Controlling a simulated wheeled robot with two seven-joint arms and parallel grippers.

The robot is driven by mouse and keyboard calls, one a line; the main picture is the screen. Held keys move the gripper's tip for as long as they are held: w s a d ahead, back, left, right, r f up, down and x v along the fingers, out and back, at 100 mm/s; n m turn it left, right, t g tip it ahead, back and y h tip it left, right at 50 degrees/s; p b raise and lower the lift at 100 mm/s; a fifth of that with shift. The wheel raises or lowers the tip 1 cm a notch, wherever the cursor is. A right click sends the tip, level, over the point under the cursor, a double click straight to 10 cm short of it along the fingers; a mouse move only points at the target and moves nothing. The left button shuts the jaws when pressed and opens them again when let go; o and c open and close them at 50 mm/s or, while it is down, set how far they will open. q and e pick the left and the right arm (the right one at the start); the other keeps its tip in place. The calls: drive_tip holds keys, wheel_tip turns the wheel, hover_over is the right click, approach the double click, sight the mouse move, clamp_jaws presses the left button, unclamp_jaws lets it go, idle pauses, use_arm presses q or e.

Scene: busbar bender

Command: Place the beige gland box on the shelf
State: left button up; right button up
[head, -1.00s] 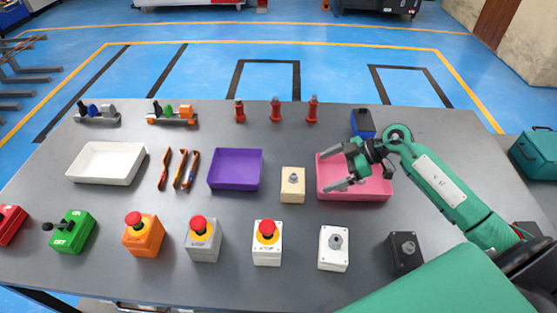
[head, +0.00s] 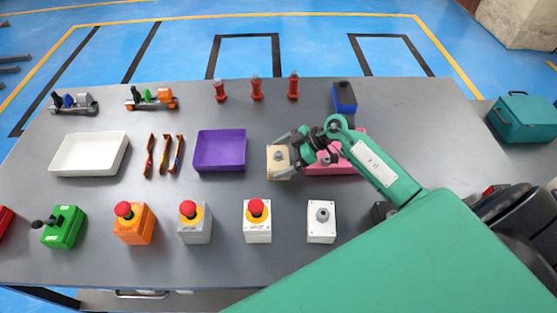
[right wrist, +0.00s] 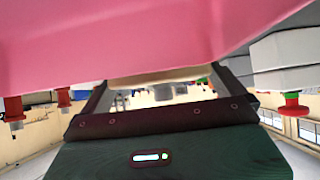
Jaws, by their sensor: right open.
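The beige gland box (head: 278,161), with a grey gland on top, stands upright on the table between the purple and pink trays. My right gripper (head: 283,156) is open at the box, reaching in from the right. One finger shows at its far side and one at its near side; I cannot tell whether they touch it. In the right wrist view a beige surface, likely the box (right wrist: 160,77), shows beyond the open jaws (right wrist: 158,95). My left gripper is not in view. No shelf can be made out.
The pink tray (head: 330,168) lies under my right arm, partly hidden. The purple tray (head: 219,151) is left of the box. A white gland box (head: 321,223) and a red-button white box (head: 257,222) stand in the front row. A teal case (head: 523,118) is at far right.

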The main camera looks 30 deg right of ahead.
sight(274, 162)
drive_tip(key=shift+x, duration=1.7)
drive_tip(key=c, duration=0.9)
drive_tip(key=shift+r, duration=0.1)
